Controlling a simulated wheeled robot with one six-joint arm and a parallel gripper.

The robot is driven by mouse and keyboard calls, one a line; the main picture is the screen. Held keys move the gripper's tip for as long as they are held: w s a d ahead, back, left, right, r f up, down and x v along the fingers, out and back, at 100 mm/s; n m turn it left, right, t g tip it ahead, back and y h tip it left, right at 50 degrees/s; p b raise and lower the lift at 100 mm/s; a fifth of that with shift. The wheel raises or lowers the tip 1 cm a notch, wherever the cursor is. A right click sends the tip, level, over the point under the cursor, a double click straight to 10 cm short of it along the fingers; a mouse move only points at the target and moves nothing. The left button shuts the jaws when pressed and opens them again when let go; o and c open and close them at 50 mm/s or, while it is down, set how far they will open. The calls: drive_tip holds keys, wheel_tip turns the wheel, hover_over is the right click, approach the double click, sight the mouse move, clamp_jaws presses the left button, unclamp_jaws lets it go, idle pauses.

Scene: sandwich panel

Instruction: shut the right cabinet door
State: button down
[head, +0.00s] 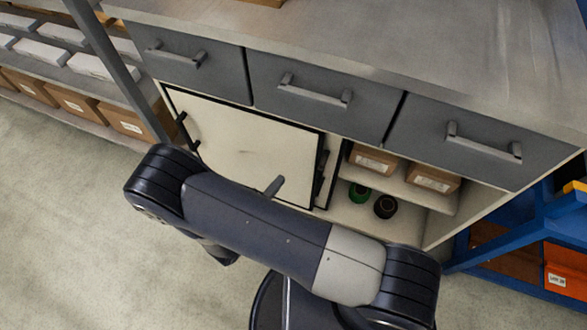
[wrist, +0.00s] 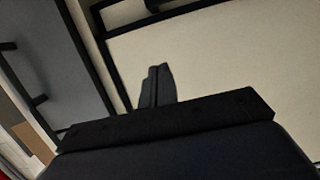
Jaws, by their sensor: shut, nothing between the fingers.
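A cream door panel with a black frame (head: 240,145) covers the left part of the cabinet front, with a black handle (head: 186,132) at its left edge. Beside its right edge a narrow framed cream strip with a dark handle (head: 321,168) shows; it looks like the right door, mostly hidden behind the panel. The right part of the cabinet is open. My gripper (head: 274,186) is shut and empty, in front of the panel's lower right area. In the wrist view its fingers (wrist: 156,86) stand before a cream framed panel (wrist: 220,65). I cannot tell whether they touch it.
The open part holds boxes (head: 372,160) on a shelf, with green and black rolls (head: 384,206) below. Grey drawers (head: 300,92) with bar handles run above. A blue rack (head: 530,235) stands at right, shelves of boxes (head: 75,100) at left. The floor (head: 60,220) at left is clear.

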sight(318, 156)
drive_tip(key=b+x, duration=0.1)
drive_tip(key=x, duration=0.9)
drive_tip(key=shift+s+d, duration=0.1)
drive_tip(key=shift+d, duration=0.15)
drive_tip(key=shift+s+d, duration=0.25)
drive_tip(key=shift+d, duration=0.3)
drive_tip(key=shift+s+d, duration=0.25)
drive_tip(key=shift+d, duration=0.3)
drive_tip(key=shift+s+d+b, duration=0.25)
drive_tip(key=shift+d+b, duration=0.05)
drive_tip(key=shift+d, duration=0.25)
